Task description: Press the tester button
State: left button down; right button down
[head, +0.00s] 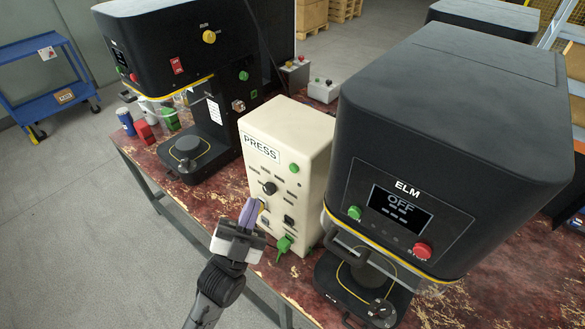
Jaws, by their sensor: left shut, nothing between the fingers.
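A cream tester box (318,150) with a "PRESS" label (261,147) stands on the worn red table between two black machines. Its front carries a green button (294,168) at the upper right, a black knob (269,188), small sockets and a green plug (284,243) low down. My left gripper (254,204) is shut and empty, its purple fingers pointing up at the lower left of the box's front. It hides part of that face, and I cannot tell whether the fingertips touch it. My right gripper is out of view.
The right black machine (455,130), marked ELM, has a screen reading OFF. The left machine (180,45) stands further back. Cans and a green cup (171,118) sit on the table (215,192) at left. A blue cart (45,90) stands on open floor.

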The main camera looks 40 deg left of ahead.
aim_at(294, 168)
pick_arm(q)
jog(key=shift+w, duration=0.1)
jog(key=w+b, duration=0.1)
jog(key=w, duration=0.7)
jog(key=shift+w+d, duration=0.2)
jog(key=shift+w, duration=0.1)
jog(key=shift+w, duration=0.25)
dwell(2.1)
jog(key=shift+w, duration=0.2)
jog(key=shift+w, duration=0.4)
dwell(0.8)
jog(key=shift+s, duration=0.2)
jog(key=shift+s+p, duration=0.5)
jog(key=shift+s, duration=0.15)
jog(key=shift+s, duration=0.1)
